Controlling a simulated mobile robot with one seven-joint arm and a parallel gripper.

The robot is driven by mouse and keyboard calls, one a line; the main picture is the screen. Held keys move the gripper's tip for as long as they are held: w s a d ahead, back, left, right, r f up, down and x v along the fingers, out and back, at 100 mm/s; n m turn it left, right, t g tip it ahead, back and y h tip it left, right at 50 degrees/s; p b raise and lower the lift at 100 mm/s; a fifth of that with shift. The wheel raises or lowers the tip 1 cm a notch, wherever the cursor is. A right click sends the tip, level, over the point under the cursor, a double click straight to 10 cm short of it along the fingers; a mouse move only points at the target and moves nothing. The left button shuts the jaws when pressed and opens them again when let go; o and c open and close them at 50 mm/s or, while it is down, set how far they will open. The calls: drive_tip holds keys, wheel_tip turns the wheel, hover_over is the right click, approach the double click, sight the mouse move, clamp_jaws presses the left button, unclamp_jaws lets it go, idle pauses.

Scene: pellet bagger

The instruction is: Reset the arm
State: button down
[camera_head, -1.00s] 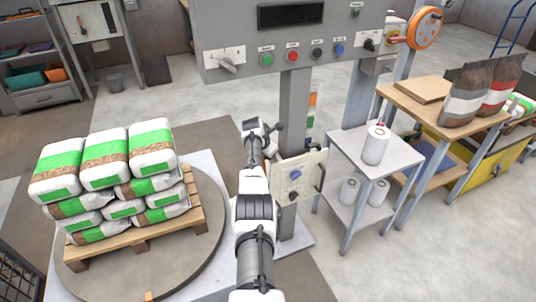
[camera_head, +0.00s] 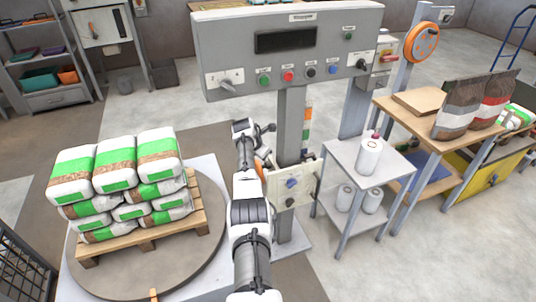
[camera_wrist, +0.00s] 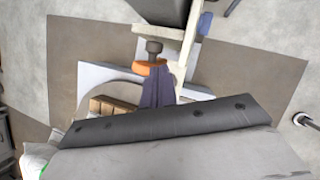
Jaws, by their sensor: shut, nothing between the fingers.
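My arm (camera_head: 250,215) reaches up from the bottom middle of the head view, bent at its far end in front of the column of the control box. In the wrist view my gripper (camera_wrist: 157,78) shows as dark fingers pointing away from the grey hand at the bottom. The fingers are together, with nothing seen between them. An orange part (camera_wrist: 150,67) of a fixture lies just beyond the fingertips; I cannot tell whether they touch. In the head view the arm hides most of the gripper.
The control box (camera_head: 290,48) with buttons stands above a small beige panel (camera_head: 291,188), close right of my arm. A pallet (camera_head: 150,236) of green-white bags sits on a turntable at left.

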drive_tip(key=shift+s+a+r, duration=0.15)
drive_tip(key=shift+s+r, duration=0.1)
drive_tip(key=shift+r, duration=0.35)
